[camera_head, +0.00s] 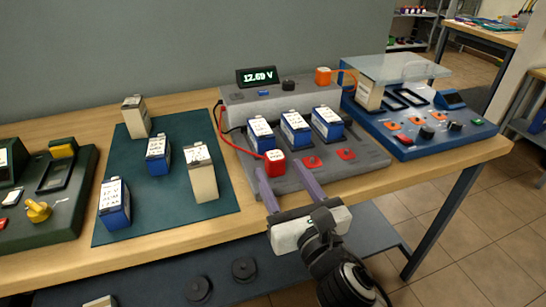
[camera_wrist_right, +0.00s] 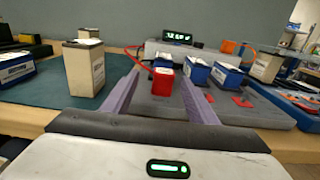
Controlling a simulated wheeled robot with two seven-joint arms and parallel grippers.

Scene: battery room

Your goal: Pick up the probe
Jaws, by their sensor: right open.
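The red probe (camera_head: 274,163), a small block with a white label and a red cable, is at the front left of the grey tester (camera_head: 345,171). My right gripper (camera_head: 279,173) is open, with its two purple fingers pointing at the probe. Their tips are close to either side of it in the head view. In the right wrist view the probe (camera_wrist_right: 163,82) shows between the fingers, nearer the left one. I cannot tell whether a finger touches it. My left gripper is not in view.
Blue batteries (camera_head: 295,129) stand on the tester behind the probe. A tall beige battery (camera_head: 202,179) stands to the left on the green mat (camera_head: 178,216). An orange block (camera_head: 323,76) with a cable sits at the back. A blue device (camera_head: 425,142) stands on the right.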

